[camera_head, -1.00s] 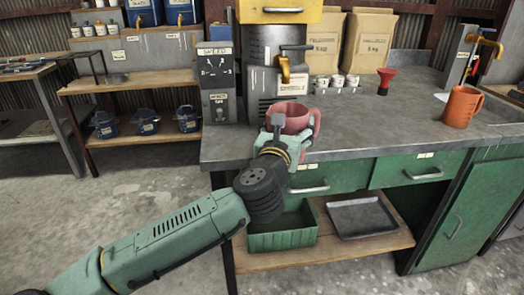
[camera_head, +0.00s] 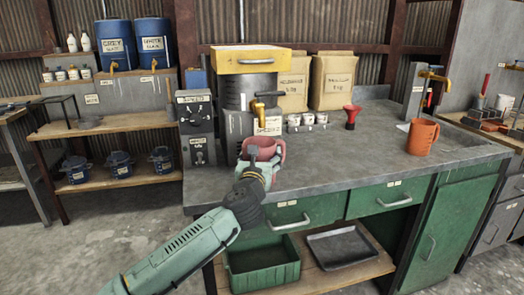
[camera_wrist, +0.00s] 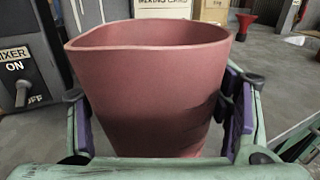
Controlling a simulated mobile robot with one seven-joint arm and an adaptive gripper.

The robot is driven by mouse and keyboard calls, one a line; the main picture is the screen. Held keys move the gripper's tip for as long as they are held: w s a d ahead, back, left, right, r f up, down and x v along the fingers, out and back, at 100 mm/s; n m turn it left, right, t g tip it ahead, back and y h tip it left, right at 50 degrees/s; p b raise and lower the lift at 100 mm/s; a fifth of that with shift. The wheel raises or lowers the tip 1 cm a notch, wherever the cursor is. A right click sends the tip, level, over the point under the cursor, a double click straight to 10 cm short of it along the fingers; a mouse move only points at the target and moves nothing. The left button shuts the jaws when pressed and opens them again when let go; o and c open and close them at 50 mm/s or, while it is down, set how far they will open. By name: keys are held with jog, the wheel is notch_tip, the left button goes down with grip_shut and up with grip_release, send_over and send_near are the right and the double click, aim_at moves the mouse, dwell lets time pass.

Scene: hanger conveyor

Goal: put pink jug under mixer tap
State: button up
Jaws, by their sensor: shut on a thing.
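The pink jug (camera_head: 264,148) is upright at the front of the mixer (camera_head: 249,83), with its handle toward the right. My gripper (camera_head: 256,167) is shut on the jug, its purple-padded fingers on both sides of it in the wrist view (camera_wrist: 160,110). The mixer has a yellow top and a yellow tap (camera_head: 259,109) above the jug in the picture. Whether the jug is directly below the spout or in front of it, I cannot tell. The jug's base is hidden, so contact with the bench is unclear.
A switch box (camera_head: 196,125) stands left of the mixer; its lever shows in the wrist view (camera_wrist: 21,92). Small white pots (camera_head: 306,121), a red funnel (camera_head: 352,117) and an orange jug (camera_head: 422,137) stand to the right on the grey bench (camera_head: 345,165). The bench's front right is clear.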

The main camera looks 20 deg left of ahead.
jog(key=shift+w+a+r, duration=0.1)
jog(key=shift+w+a, duration=0.05)
jog(key=shift+w, duration=0.55)
jog(key=w, duration=0.1)
jog(key=w+p, duration=0.1)
jog(key=w+f, duration=0.1)
jog(key=shift+a, duration=0.3)
jog(key=shift+s+f, duration=0.1)
jog(key=shift+f, duration=0.2)
jog(key=shift+f, duration=0.15)
jog(key=o, duration=1.2)
jog(key=shift+r, duration=0.2)
jog(key=b+v, duration=0.2)
jog(key=v, duration=1)
jog(key=shift+f, duration=0.1)
